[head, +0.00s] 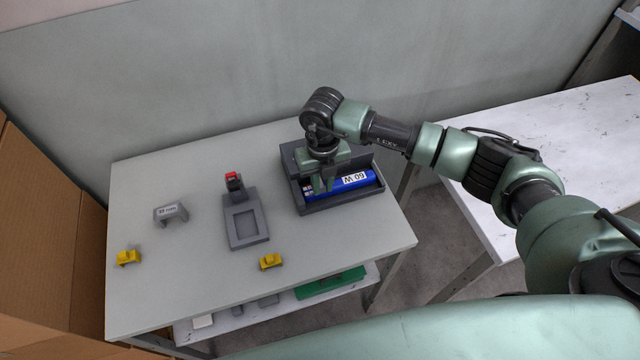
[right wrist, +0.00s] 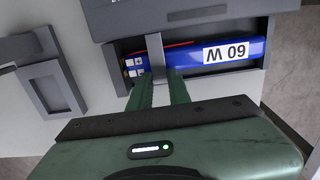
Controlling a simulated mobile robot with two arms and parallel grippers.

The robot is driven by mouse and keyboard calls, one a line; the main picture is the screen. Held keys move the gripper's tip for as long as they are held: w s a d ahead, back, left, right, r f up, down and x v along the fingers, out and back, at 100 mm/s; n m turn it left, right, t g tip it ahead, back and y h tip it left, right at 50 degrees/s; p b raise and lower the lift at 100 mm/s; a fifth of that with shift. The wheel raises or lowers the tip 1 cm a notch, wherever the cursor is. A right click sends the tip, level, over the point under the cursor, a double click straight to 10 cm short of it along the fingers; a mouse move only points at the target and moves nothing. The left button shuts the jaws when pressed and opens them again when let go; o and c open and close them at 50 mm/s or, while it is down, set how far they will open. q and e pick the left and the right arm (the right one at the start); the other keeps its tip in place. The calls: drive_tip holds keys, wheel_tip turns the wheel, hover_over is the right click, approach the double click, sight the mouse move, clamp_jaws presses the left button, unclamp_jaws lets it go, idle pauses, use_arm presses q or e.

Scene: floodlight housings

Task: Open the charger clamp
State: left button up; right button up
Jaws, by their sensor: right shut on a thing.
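The charger (head: 327,206) is a dark grey open tray at the back right of the table; it also shows in the right wrist view (right wrist: 284,50). My right gripper (head: 322,184) reaches down over the charger. Its green fingers (right wrist: 159,78) are shut on the near end of the clamp bar. In the head view the gripper hides the bar. My left gripper is not in view.
Left of the charger stands a grey fixture (head: 243,239) with a rectangular recess and a red-topped post (head: 233,178). A grey bracket (head: 171,213) and two yellow blocks (head: 129,257) (head: 271,262) lie on the table (head: 185,290). A cardboard box (head: 45,225) borders the left side.

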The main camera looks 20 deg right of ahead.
drive_tip(key=shift+w+r, duration=0.2)
drive_tip(key=shift+r, duration=0.25)
drive_tip(key=shift+w+r, duration=0.15)
drive_tip(key=shift+r, duration=0.25)
drive_tip(key=shift+w+r, duration=0.3)
drive_tip(key=shift+r, duration=0.05)
idle(0.3)
drive_tip(key=shift+w+r, duration=0.3)
drive_tip(key=shift+r, duration=0.05)
drive_tip(key=shift+w, duration=0.1)
